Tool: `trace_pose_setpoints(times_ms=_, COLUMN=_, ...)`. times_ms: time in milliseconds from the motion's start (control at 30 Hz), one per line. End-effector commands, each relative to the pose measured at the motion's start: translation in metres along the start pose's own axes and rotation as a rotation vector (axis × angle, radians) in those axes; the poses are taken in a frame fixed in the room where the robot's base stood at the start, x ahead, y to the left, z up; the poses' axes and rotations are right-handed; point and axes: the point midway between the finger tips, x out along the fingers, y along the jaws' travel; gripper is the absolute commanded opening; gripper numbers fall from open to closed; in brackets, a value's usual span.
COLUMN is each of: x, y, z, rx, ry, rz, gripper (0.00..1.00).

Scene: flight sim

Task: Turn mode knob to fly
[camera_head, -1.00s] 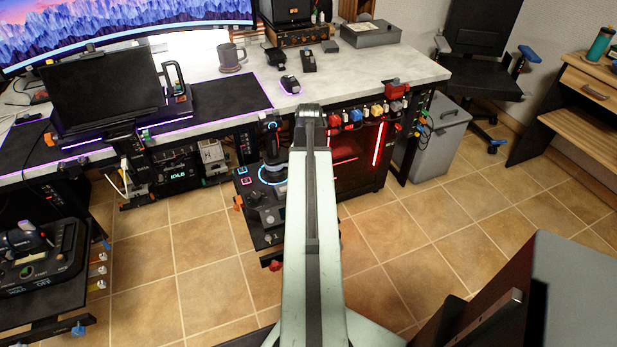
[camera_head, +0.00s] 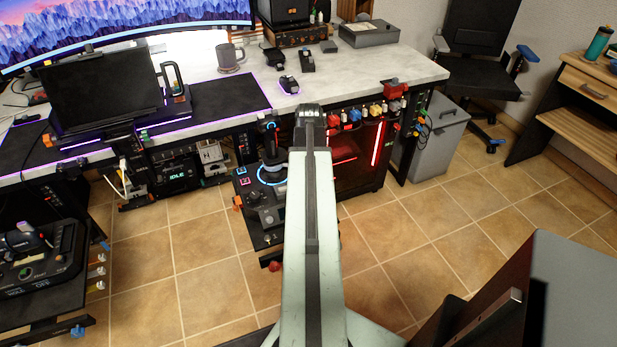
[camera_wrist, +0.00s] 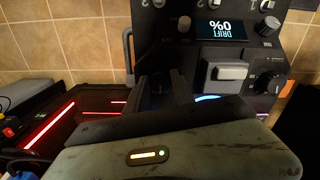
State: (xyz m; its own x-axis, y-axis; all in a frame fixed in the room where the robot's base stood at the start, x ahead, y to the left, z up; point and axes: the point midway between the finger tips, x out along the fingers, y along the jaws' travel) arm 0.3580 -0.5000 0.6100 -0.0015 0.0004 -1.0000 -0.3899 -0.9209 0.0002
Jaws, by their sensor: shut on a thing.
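My gripper (camera_wrist: 160,88) shows in the wrist view with two dark fingers standing apart in front of a dark control panel (camera_wrist: 185,55). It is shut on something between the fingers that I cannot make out. A black round knob (camera_wrist: 270,80) is on the panel to the right of the fingers, apart from them. In the head view my arm hides the gripper and part of the joystick panel (camera_head: 257,232). A display under the desk reads IDLE (camera_head: 178,177). No FLY label is readable, and I cannot tell which knob is the mode knob.
The panel has a small screen reading DRIFT 0% (camera_wrist: 226,29), a grey lever (camera_wrist: 226,72) and small knobs. A joystick (camera_head: 271,140) with a blue light ring stands left of my arm. The desk (camera_head: 350,70) is behind. Tiled floor (camera_head: 420,220) is open at right.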

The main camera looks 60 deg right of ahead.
Motion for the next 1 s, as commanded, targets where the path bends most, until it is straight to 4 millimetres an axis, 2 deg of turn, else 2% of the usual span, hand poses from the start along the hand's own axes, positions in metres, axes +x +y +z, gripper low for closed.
trace_pose_setpoints(times_ms=200, x=-0.0004, y=-0.0003, z=-0.0039, rx=-0.172, ry=0.010, rz=-0.001, gripper=0.00)
trace_pose_setpoints(times_ms=500, x=-0.0004, y=0.0002, z=-0.0041, rx=-0.324, ry=0.010, rz=0.000, gripper=0.00)
trace_pose_setpoints(times_ms=1000, x=-0.0003, y=0.0003, z=-0.0042, rx=-0.380, ry=0.010, rz=0.000, gripper=0.00)
